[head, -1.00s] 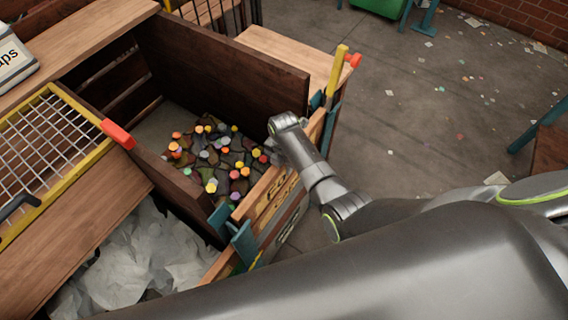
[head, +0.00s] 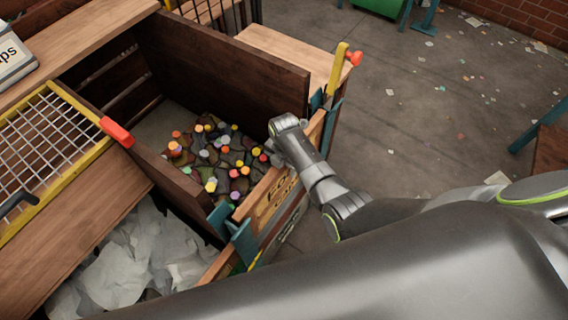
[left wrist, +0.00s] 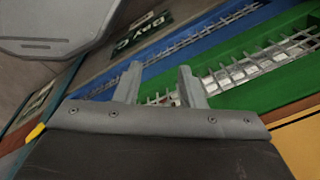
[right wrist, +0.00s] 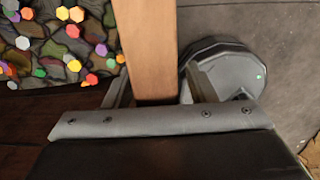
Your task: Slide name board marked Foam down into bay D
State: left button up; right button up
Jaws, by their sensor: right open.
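The name board (head: 278,196) is a wooden plank with dark lettering starting "FO", the rest hidden. It stands upright between teal brackets at the front of the bay that holds colourful pieces. My right gripper (right wrist: 150,92) is open, its fingers on either side of the board's top edge, which also shows in the right wrist view (right wrist: 145,45). Whether they touch it I cannot tell. In the head view my right wrist hides the fingers and part of the board. My left gripper (left wrist: 160,85) is open and empty, away from the board. No bay D marking is readable.
Teal brackets (head: 240,238) flank the board. A yellow lever with a red knob (head: 355,58) rises beyond it. A dark wooden partition (head: 235,65) backs the bay. A neighbouring bay holds white sheets (head: 135,260). A Bay C sign (left wrist: 142,33) shows in the left wrist view.

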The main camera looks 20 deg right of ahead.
notch_tip(320, 180, up, 18)
jog(key=shift+f, duration=0.2)
dwell(0.4)
dwell(0.5)
